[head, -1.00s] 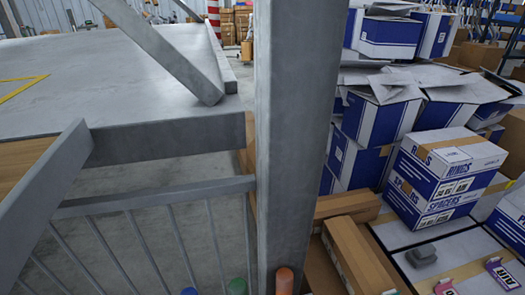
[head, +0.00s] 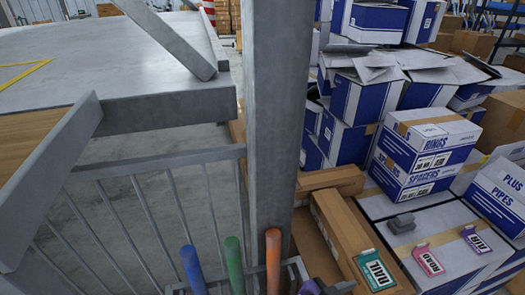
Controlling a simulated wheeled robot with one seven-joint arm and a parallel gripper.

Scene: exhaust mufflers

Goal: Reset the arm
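I cannot make out my arm or my gripper in the head view. A small purple and dark shape (head: 312,287) is cut off by the bottom edge, and I cannot tell what it is. A blue tube (head: 193,268), a green tube (head: 235,263) and an orange tube (head: 273,260) stand upright side by side at the bottom, in front of a grey metal post (head: 275,130).
A railing (head: 150,215) and grey platform (head: 110,75) fill the left. Blue and white boxes (head: 425,155) are stacked right. Brown cartons (head: 350,235), a green tag (head: 375,269), pink tag (head: 429,261), purple tag (head: 475,239) and small grey object (head: 401,222) sit lower right.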

